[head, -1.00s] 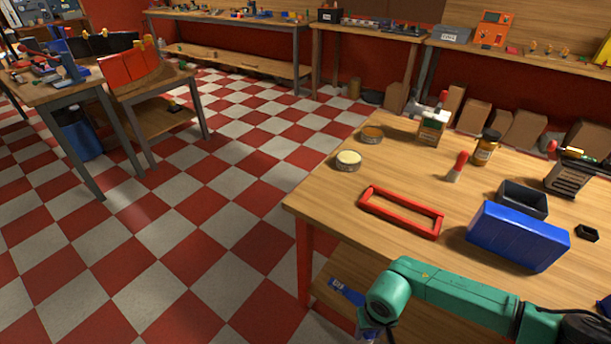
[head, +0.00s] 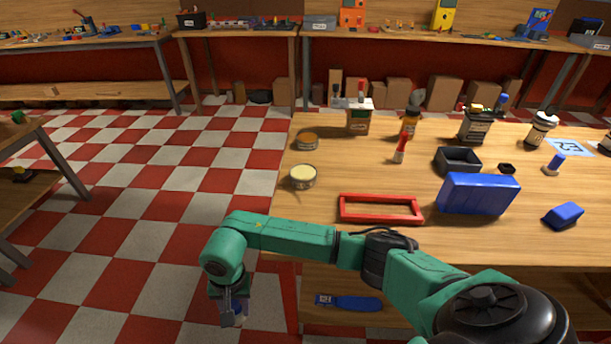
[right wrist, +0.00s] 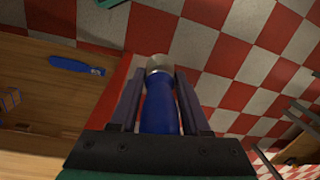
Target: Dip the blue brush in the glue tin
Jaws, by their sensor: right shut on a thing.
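My right gripper (head: 232,312) hangs low in front of the table's left end, over the floor. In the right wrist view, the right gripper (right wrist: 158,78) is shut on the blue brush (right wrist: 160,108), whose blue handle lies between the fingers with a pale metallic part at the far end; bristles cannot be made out. An open tin with cream contents (head: 302,175) stands near the table's left edge. A tin with orange-brown contents (head: 307,141) stands behind it. I cannot read which one is glue. My left gripper is not in view.
The wooden table (head: 360,180) bears a red frame (head: 380,209), a blue box (head: 479,193), a dark tray (head: 458,160) and a red-handled tool (head: 400,152). A flat blue tool (head: 348,301) lies on the shelf below. Floor left of the table is clear.

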